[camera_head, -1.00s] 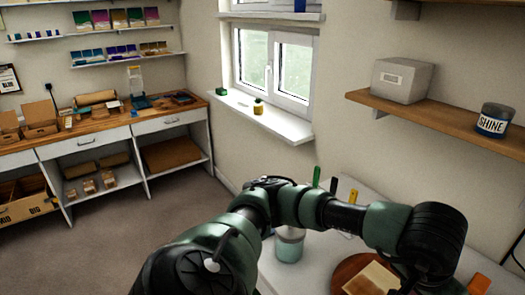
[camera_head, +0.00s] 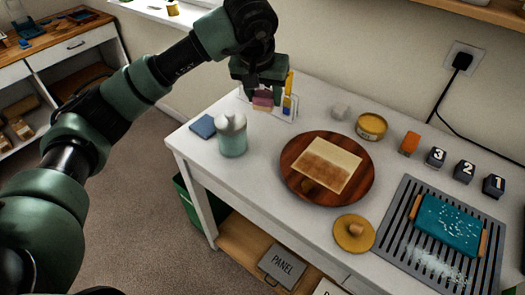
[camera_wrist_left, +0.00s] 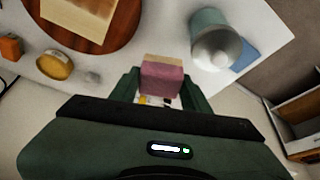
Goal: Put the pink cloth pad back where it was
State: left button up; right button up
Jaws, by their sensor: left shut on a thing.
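My left gripper (camera_head: 263,85) points down over the back left part of the white table (camera_head: 255,188). It is shut on the pink cloth pad (camera_head: 264,99), a small block with a pink upper part and a tan layer. In the left wrist view the pad (camera_wrist_left: 162,80) sits between the two fingers. A pale tray (camera_head: 285,114) with upright yellow and blue tools is just behind and beside the pad. I cannot tell whether the pad touches it. My right gripper is not in view.
A round wooden board (camera_head: 297,181) bears a tan panel (camera_head: 325,165). A yellow tin (camera_head: 371,126), orange block (camera_head: 409,143) and teal tray on a grey grate are to the right.

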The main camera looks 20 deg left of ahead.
pick_arm(q)
jog(key=p, duration=0.3)
send_over(265, 152)
jog(key=s, duration=0.2)
jog(key=f, duration=1.2)
jog(key=shift+w+f, duration=0.25)
jog(key=shift+f, duration=0.7)
notch_tip(265, 152, down, 3)
jog(key=shift+f, duration=0.35)
jog(key=shift+w, duration=0.1)
jog(key=shift+f, duration=0.2)
jog(key=o, duration=0.9)
jog(key=shift+o, duration=0.2)
